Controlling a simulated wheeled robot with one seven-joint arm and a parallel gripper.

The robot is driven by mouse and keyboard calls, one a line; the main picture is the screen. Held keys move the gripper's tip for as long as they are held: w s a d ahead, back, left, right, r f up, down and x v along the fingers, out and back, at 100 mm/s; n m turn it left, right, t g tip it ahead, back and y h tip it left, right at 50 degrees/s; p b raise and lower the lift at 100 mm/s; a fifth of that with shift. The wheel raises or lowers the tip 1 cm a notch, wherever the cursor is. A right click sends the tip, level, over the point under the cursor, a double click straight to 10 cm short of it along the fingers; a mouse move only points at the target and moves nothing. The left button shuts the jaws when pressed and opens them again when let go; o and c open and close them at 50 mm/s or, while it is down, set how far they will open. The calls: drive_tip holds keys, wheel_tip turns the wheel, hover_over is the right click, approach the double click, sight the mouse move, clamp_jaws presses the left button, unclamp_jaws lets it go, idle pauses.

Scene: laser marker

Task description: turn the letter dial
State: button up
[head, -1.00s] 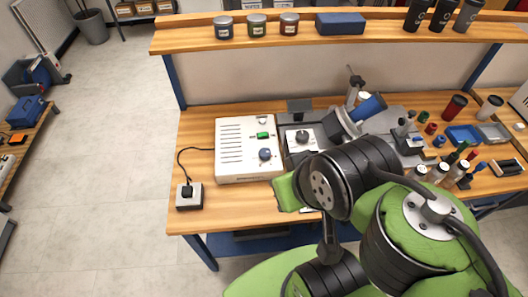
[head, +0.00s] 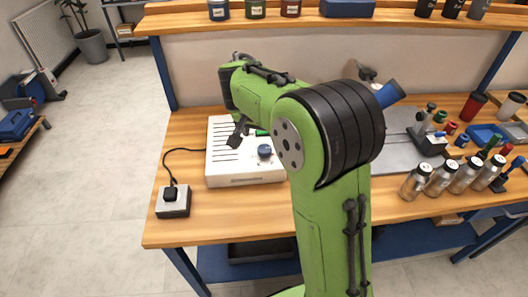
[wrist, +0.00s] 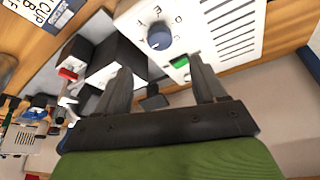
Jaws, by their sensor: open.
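The letter dial is a round blue knob (head: 264,151) on the front right of a white control box (head: 230,182). In the wrist view the blue dial (wrist: 160,37) has small letters printed around it, and a pale mark on its top. My gripper (head: 238,136) hangs over the left part of the box, left of the dial in the head view. In the wrist view my gripper (wrist: 160,67) has its two dark fingers well apart with nothing between them. The dial shows beyond the fingertips, and no contact is visible.
A green rocker switch (wrist: 181,61) sits near the dial. A small cabled box (head: 174,203) stands left on the wooden bench (head: 210,237). Bottles (head: 440,179) and other tools stand to the right. A shelf (head: 185,21) runs above. My arm hides the middle of the bench.

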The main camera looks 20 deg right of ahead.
sight(265, 148)
drive_tip(key=b+x, duration=0.2)
drive_tip(key=x, duration=0.8)
drive_tip(key=shift+w+f, duration=0.15)
drive_tip(key=shift+f, duration=0.05)
drive_tip(key=shift+r, duration=0.1)
drive_tip(key=c, duration=1)
drive_tip(key=n+y, duration=0.1)
drive_tip(key=n, duration=0.1)
drive_tip(key=n+t+y, duration=0.1)
drive_tip(key=n, duration=0.2)
drive_tip(key=shift+d+n, duration=0.2)
drive_tip(key=shift+n, duration=0.1)
drive_tip(key=n+y, duration=0.1)
drive_tip(key=n, duration=0.2)
drive_tip(key=n+y+p, duration=0.1)
drive_tip(key=n, duration=0.2)
drive_tip(key=shift+d, duration=0.15)
drive_tip(key=shift+p, duration=0.3)
